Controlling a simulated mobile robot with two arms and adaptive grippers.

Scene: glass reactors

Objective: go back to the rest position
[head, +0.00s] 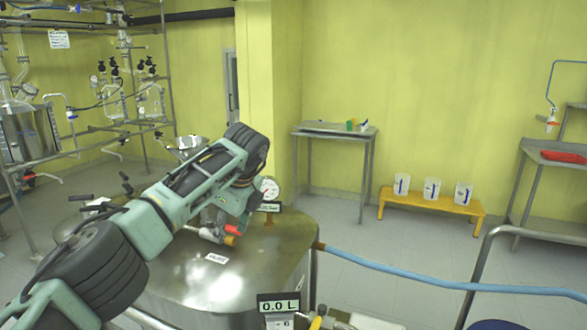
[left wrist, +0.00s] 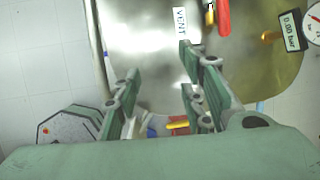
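My left arm reaches in from the lower left of the head view, over a steel reactor lid (head: 205,290). My left gripper (head: 218,215) is below the wrist and partly hidden by the arm. In the left wrist view the left gripper (left wrist: 158,78) has its fingers apart, with nothing held between them, above the shiny lid (left wrist: 150,45). My right gripper is in neither view.
A red valve handle (left wrist: 223,14) and a pressure gauge (head: 268,188) stand near the left gripper. A blue hose (head: 430,284) runs right. A 0.0 L display (head: 278,305) is in front. A yellow bench (head: 432,203) holds three containers. Glassware racks stand left.

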